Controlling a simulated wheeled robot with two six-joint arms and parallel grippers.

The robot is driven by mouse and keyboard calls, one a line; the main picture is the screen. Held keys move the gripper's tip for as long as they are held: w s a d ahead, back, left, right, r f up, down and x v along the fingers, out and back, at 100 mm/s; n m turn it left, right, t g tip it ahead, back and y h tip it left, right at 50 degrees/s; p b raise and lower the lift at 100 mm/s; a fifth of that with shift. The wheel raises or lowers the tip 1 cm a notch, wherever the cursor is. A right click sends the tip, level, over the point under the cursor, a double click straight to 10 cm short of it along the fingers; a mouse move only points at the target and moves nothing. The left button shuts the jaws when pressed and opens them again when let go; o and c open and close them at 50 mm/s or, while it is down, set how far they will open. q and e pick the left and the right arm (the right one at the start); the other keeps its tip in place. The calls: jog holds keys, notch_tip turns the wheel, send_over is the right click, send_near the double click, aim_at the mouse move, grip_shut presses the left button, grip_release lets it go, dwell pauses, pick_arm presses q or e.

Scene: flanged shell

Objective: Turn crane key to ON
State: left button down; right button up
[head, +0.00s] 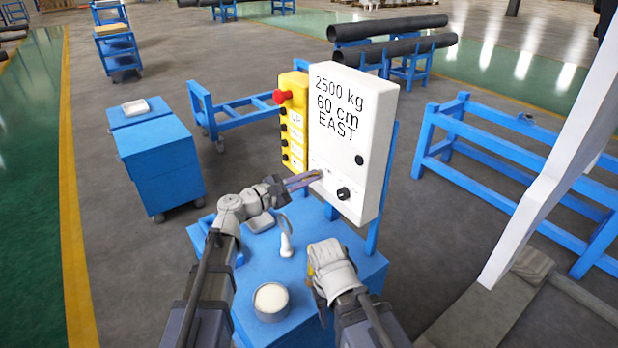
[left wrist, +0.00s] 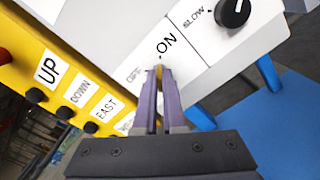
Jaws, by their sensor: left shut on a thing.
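The white crane control box (head: 345,140) stands upright on the blue cart and reads "2500 kg 60 cm EAST". My left gripper (head: 316,176) reaches its lower front and is shut on the crane key (left wrist: 159,73). Only a small brass-coloured bit of the key shows between the purple fingertips, seen in the left wrist view (left wrist: 160,80). The ON label (left wrist: 166,43) is just beyond the tips, and the OFF label (left wrist: 134,75) is to their left. Which way the key points is hidden. My right gripper (head: 314,278) is low over the cart, its fingers mostly hidden.
A yellow button pendant (head: 293,122) with a red stop knob is left of the box. A black SLOW knob (left wrist: 233,12) is near the key.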

pick_arm(q)
jog(key=shift+m, duration=0.6)
jog(key=c, duration=1)
grip_release()
jog(key=v, duration=0.7)
jog(key=shift+s+a, duration=0.25)
jog(key=shift+a, duration=0.05)
